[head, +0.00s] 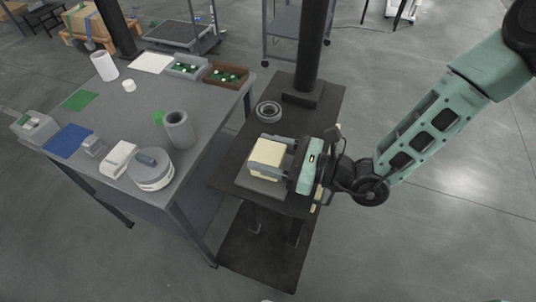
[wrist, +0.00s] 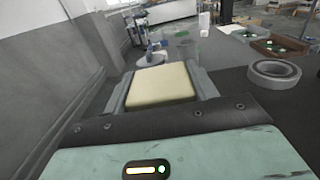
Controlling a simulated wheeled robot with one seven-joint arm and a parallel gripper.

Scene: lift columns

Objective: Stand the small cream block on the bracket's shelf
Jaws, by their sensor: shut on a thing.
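The small cream block (head: 266,153) is between the two grey fingers of my gripper (head: 273,157), which is shut on it. In the wrist view the block (wrist: 161,84) sits square between the fingers of my gripper (wrist: 160,90). In the head view the block is over a grey square plate (head: 259,187) on a dark shelf-like surface (head: 229,172) beside a black column. I cannot tell whether the block touches the plate. Its underside and the plate's far part are hidden. I cannot tell which of these surfaces is the bracket's shelf.
A grey ring (head: 268,111) lies on the dark surface behind the block. The black column (head: 311,50) rises at the back. A grey table (head: 140,108) at the left holds a grey cylinder (head: 179,130), a round container (head: 150,170) and bins (head: 226,75). Open floor lies to the right.

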